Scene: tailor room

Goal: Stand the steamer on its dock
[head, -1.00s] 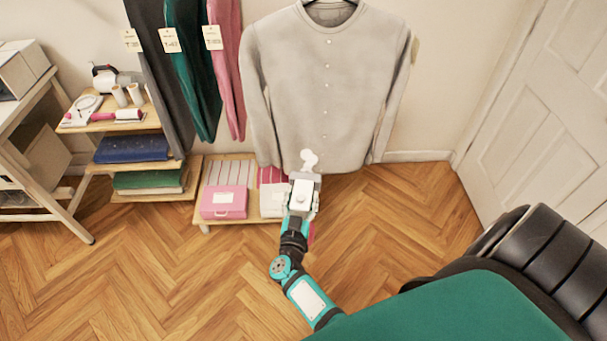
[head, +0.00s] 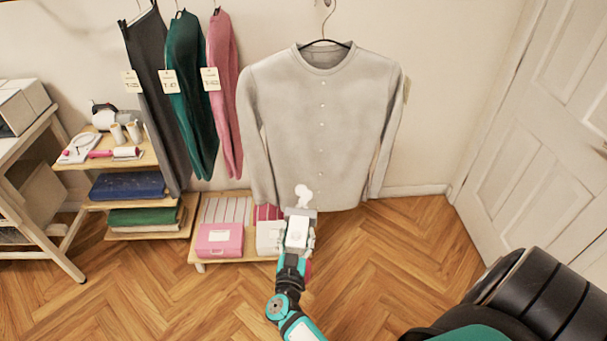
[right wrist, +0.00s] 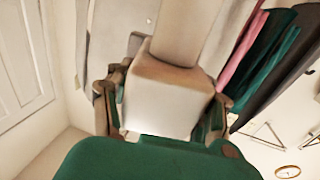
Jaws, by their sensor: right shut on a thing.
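The steamer (head: 303,197) shows as a white rounded head on a narrow neck, rising above my right gripper (head: 299,229) in front of the hanging grey shirt. The right gripper is shut on it. In the right wrist view the steamer (right wrist: 165,95) is a pale block with a thick neck, between the fingers of the right gripper (right wrist: 160,118). Fingers and wrist hide part of its body. I cannot pick out the dock for certain. My left gripper is not in view.
The grey shirt (head: 322,125) hangs on the wall. A low shelf (head: 205,266) holds a pink box (head: 219,240) and a white box (head: 269,237). A stepped shelf (head: 142,160) at left carries rolls and folded cloth. A white door (head: 535,130) stands right. Floor in front is clear.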

